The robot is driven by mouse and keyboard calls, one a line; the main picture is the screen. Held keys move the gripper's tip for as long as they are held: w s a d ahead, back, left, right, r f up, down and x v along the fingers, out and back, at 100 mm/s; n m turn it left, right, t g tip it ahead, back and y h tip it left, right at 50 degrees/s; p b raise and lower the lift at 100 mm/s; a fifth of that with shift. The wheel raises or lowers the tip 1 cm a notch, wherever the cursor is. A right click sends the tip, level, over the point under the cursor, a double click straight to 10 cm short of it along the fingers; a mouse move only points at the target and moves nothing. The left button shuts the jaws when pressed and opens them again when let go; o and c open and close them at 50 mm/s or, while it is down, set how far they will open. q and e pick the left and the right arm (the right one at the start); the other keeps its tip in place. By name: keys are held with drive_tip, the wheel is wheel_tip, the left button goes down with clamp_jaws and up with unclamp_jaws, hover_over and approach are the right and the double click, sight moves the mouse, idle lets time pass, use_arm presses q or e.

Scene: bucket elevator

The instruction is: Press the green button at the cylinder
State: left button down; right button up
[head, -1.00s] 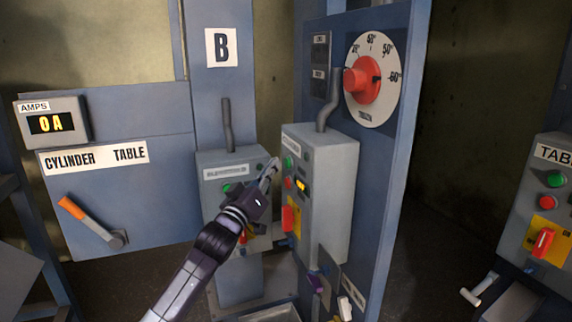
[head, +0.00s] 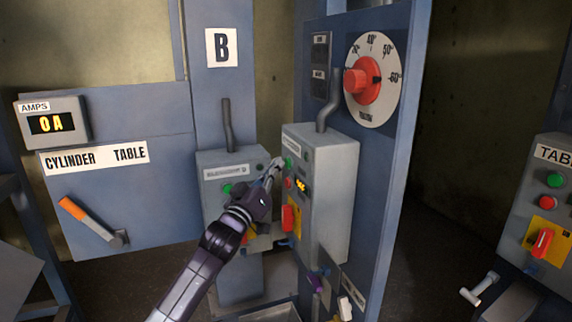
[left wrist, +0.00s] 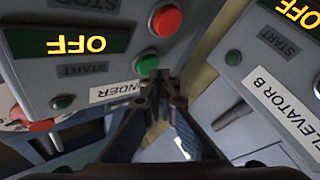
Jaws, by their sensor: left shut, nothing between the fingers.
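The cylinder control box (head: 330,190) is a grey box on the blue column, with a green button (head: 289,163) high on its face. The display (left wrist: 65,43) reads OFF.
A red stop button (left wrist: 166,20) is close to the green one. The Elevator B box (head: 225,174), with its own green button (left wrist: 233,57), stands just left. A large red dial knob (head: 362,80) is above right. Another control box (head: 545,215) stands at far right.

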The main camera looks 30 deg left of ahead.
use_arm(q)
drive_tip(key=shift+w+d, duration=0.35)
drive_tip(key=shift+w, duration=0.05)
idle(0.6)
idle(0.3)
drive_tip(key=shift+s+a, duration=0.55)
drive_tip(key=shift+s, duration=0.1)
drive_tip(key=s+a+p, duration=0.1)
drive_tip(key=s+a, duration=0.2)
drive_tip(key=shift+s+a, duration=0.15)
drive_tip(key=shift+s, duration=0.25)
drive_tip(key=shift+f, duration=0.15)
idle(0.6)
